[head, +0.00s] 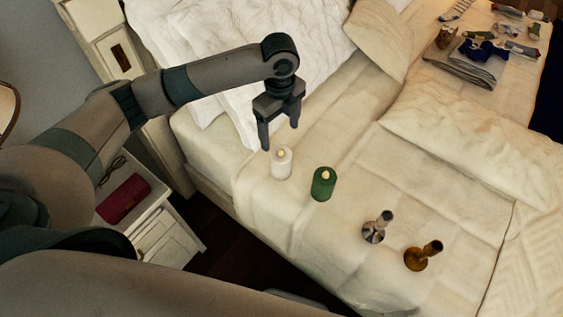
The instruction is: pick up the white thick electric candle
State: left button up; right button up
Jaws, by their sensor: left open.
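The white thick electric candle (281,165) stands upright on the bed, with a small pale flame tip on top. My left gripper (279,138) is open and points down just above the candle, with its fingertips near the candle's top. No contact shows, and the exact gap is hard to tell. My right gripper is not in view.
A green candle (323,187) stands close to the right of the white one. A silver holder (375,231) and a brass holder (418,258) stand further right on the bed (330,262). A nightstand (168,238) with a red case (124,198) is at left.

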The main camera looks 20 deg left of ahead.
aim_at(280, 152)
pick_arm(q)
jog(key=shift+f, duration=0.15)
notch_tip(280, 152, down, 11)
jog(key=p, duration=0.3)
jog(key=shift+f, duration=0.5)
jog(key=shift+w+f+p, duration=0.15)
jog(key=shift+f+p, duration=0.45)
jog(key=shift+f, duration=0.05)
notch_tip(280, 152, down, 3)
jog(key=shift+w+d+r+p, duration=0.15)
jog(key=shift+p, duration=0.35)
jog(key=shift+f, duration=0.6)
